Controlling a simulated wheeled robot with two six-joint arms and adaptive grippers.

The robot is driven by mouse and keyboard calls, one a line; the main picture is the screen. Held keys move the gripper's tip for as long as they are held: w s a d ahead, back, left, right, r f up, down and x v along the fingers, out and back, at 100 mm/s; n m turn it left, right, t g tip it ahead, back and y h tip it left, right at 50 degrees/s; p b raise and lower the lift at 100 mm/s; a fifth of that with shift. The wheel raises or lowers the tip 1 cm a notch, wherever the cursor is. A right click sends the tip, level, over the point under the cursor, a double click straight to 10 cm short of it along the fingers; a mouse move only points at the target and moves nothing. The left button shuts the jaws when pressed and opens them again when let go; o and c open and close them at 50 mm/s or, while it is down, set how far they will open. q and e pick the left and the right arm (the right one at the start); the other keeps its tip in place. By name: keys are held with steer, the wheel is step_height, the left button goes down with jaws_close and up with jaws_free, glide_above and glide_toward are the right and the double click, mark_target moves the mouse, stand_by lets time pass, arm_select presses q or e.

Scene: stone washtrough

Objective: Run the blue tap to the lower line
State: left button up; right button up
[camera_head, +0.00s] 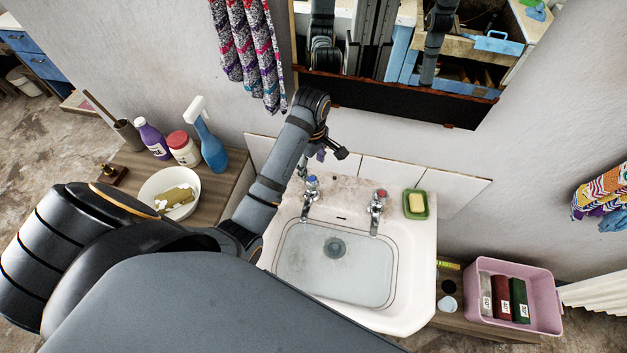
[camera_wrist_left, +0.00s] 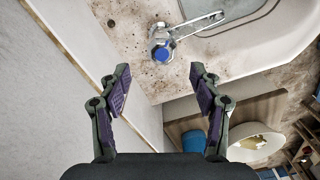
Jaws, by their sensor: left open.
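The blue tap (camera_head: 312,184) stands at the back left of the white basin (camera_head: 424,275), with a blue cap on top. In the left wrist view the blue tap (camera_wrist_left: 163,52) lies just beyond and between the fingertips, apart from them. My left gripper (camera_wrist_left: 160,73) is open and empty; in the head view it hangs above and behind the tap, partly hidden by my arm. Thin lines run around the basin's inner wall. The bottom looks pale and bluish, with a dark drain (camera_head: 335,247); I cannot tell the water level. No stream shows clearly. My right gripper is not in view.
A red-capped tap (camera_head: 378,196) and a green soap dish (camera_head: 416,204) are to the right. At left, a wooden shelf (camera_head: 225,190) holds a spray bottle (camera_head: 211,145), other containers and a white bowl (camera_head: 150,188). A pink crate (camera_head: 548,305) stands lower right. A mirror (camera_head: 400,90) hangs above.

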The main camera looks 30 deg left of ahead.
mark_target(312, 178)
arm_select(q)
step_height(312, 178, down, 5)
steer(key=b, duration=0.3)
steer(key=shift+r, duration=0.2)
steer(key=shift+s+f+b, duration=0.2)
steer(key=shift+f+b, duration=0.6)
steer(key=shift+f, duration=0.2)
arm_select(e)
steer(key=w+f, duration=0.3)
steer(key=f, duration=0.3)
arm_select(q)
steer(key=shift+w+f, duration=0.1)
steer(key=shift+f, duration=0.05)
steer(key=c, duration=1.1)
steer(key=shift+r+p, duration=0.25)
steer(key=shift+p, duration=0.45)
steer(key=shift+c, duration=0.2)
steer(key=m+p, duration=0.6)
steer(key=p, duration=0.3)
steer(key=shift+r, duration=0.1)
steer(key=shift+f+m+p, duration=0.25)
steer(key=shift+m+p, duration=1.15)
steer(key=shift+m, duration=0.1)
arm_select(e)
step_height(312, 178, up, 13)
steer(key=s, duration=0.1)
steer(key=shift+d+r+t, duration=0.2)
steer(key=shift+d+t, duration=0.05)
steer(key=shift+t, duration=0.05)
